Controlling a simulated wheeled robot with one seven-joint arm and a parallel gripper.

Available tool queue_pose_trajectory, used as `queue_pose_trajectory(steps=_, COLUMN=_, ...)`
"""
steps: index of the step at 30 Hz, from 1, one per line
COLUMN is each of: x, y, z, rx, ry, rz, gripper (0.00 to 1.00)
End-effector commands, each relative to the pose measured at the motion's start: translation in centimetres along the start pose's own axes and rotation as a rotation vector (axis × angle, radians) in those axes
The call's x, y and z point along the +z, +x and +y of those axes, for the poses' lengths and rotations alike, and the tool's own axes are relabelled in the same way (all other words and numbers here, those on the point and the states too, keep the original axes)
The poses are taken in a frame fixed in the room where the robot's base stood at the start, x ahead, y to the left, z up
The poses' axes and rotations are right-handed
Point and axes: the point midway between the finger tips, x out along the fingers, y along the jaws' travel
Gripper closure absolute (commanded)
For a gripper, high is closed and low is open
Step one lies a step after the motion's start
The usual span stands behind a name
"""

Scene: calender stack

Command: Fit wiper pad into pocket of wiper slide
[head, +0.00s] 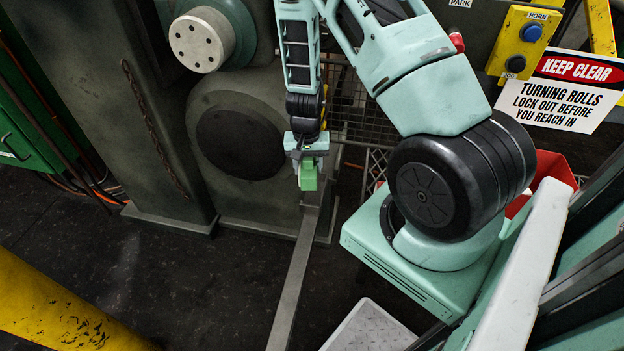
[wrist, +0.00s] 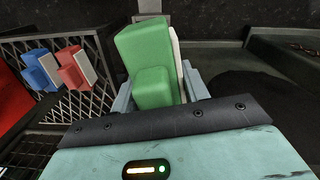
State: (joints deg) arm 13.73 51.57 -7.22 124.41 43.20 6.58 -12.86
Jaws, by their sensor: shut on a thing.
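My gripper (head: 307,165) points down in front of the machine and is shut on the green wiper pad (head: 308,182). In the wrist view my gripper (wrist: 160,95) has a finger on each side of the green pad (wrist: 145,55), which is a stepped block with a pale white layer on its right side. A long grey metal bar (head: 294,270) runs from below the pad toward the front; it may be part of the wiper slide. No pocket can be made out. I cannot tell whether the pad touches the bar.
A wire mesh rack (wrist: 95,50) at the left of the wrist view carries a blue pad (wrist: 38,65) and a red pad (wrist: 75,65). A large roll housing (head: 240,140) stands left of my gripper. A yellow rail (head: 60,310) crosses the front left. Dark floor lies open between.

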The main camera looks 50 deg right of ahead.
Motion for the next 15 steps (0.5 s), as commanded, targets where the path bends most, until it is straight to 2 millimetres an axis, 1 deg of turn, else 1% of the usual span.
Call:
queue_pose_trajectory(steps=1, x=-0.6, y=0.9, z=0.4, rx=-0.007, ry=0.052, rz=0.004, gripper=0.88)
queue_pose_trajectory(steps=6, x=-1.4, y=0.6, z=1.5, rx=-0.02, ry=0.17, rz=-0.001, gripper=0.88)
queue_pose_trajectory(steps=15, x=-1.5, y=0.2, z=1.7, rx=-0.023, ry=0.197, rz=-0.004, gripper=0.88)
